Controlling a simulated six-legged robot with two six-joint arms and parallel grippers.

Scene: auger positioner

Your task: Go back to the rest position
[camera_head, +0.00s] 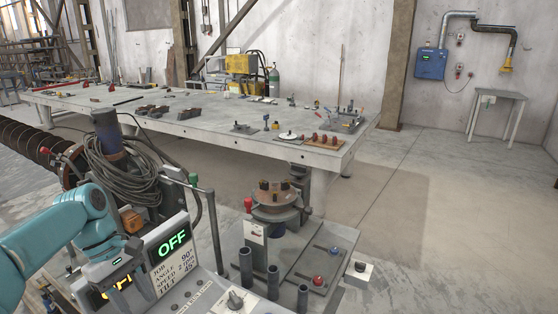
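My teal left arm comes in from the lower left. Its dark gripper (122,268) is in front of the left side of the control panel (185,258); its fingers are small and blend with the panel, so I cannot tell whether they are open or shut or touching it. The panel's display (171,243) reads OFF in green, with lines for job, angle, speed and tilt below. A second lit display is partly hidden behind my gripper. A knob (236,299) sits low on the panel. My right gripper is not in view.
A positioner turntable (276,197) stands right of the panel, with upright dark tubes (273,283) and a plate with red and blue knobs nearby. A coiled cable (125,180) and a brown auger (30,143) are behind my arm.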

